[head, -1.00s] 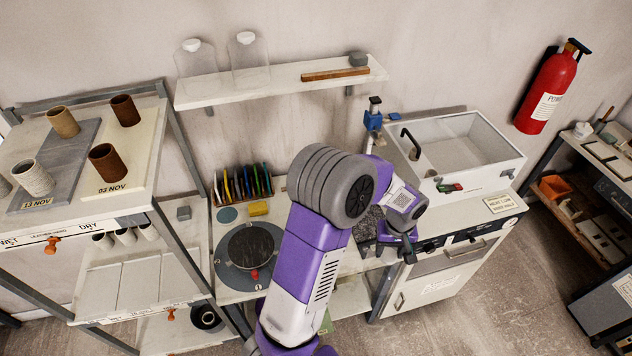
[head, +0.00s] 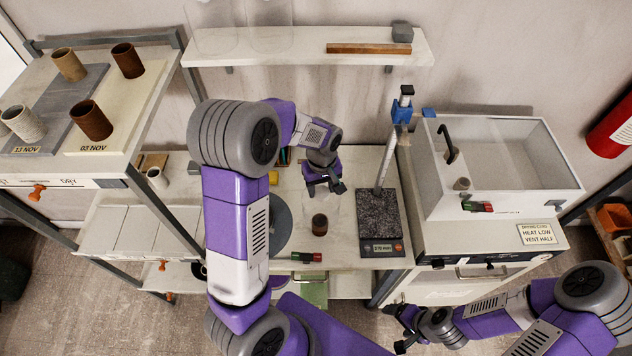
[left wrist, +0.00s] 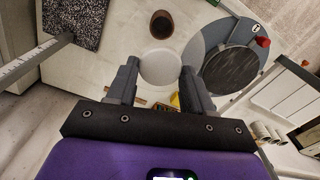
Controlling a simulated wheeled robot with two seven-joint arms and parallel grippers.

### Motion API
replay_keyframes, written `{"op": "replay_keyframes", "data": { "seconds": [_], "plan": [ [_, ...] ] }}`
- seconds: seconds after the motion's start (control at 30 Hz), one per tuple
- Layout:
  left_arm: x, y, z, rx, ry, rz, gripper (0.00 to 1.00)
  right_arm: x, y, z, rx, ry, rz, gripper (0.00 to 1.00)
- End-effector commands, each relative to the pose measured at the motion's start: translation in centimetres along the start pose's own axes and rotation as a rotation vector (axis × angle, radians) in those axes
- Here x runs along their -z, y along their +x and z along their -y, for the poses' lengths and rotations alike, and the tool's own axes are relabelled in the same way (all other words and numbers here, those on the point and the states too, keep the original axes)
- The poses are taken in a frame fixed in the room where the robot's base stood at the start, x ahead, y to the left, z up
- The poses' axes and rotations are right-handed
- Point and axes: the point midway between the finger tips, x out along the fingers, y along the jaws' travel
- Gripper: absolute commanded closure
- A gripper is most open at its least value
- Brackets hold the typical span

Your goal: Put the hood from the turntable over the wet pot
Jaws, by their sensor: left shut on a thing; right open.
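My left gripper (head: 325,188) is shut on a white round knob (left wrist: 160,68), which I take to be the clear hood's top. The hood's body is too faint to outline; a slight clear shape shows under the gripper in the head view. A brown pot (head: 320,224) stands upright on the worktop just below and in front of the gripper; it also shows in the left wrist view (left wrist: 162,24). The turntable (left wrist: 229,72), a dark disc on a grey base, is beside it, mostly behind my left arm in the head view. My right gripper (head: 395,328) is open and empty.
A speckled slab (head: 378,215) with an upright ruled post (head: 386,160) stands right of the pot. A clear-walled box (head: 500,165) is further right. A rack (head: 130,115) with several pots is at left. A shelf (head: 300,48) with two clear hoods is above.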

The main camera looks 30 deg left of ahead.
Motion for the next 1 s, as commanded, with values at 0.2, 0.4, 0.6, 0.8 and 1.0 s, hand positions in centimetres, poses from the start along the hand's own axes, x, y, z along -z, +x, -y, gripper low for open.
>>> {"op": "replay_keyframes", "data": {
  "seconds": [0.2, 0.4, 0.6, 0.8, 1.0],
  "plan": [
    [0.1, 1.4, 0.3, 0.001, -0.005, 0.001, 0.98, 0.0, 1.0, -0.4, -0.001, 0.001, 0.001, 0.15],
    [0.1, 3.0, 0.3, 0.001, -0.006, 0.000, 0.98, 0.1, 2.1, -0.8, 0.000, 0.000, 0.000, 0.15],
    [0.1, 4.6, 0.3, 0.002, -0.005, 0.001, 0.98, 0.1, 3.2, -1.2, 0.000, 0.000, 0.000, 0.15],
    [0.1, 6.2, 0.3, 0.001, -0.005, 0.001, 0.98, 0.2, 4.3, -1.6, 0.000, 0.000, 0.000, 0.15],
    [0.1, 7.8, 0.3, 0.000, -0.005, 0.000, 0.98, 0.2, 5.4, -2.0, 0.000, 0.000, 0.000, 0.15]
  ]
}}
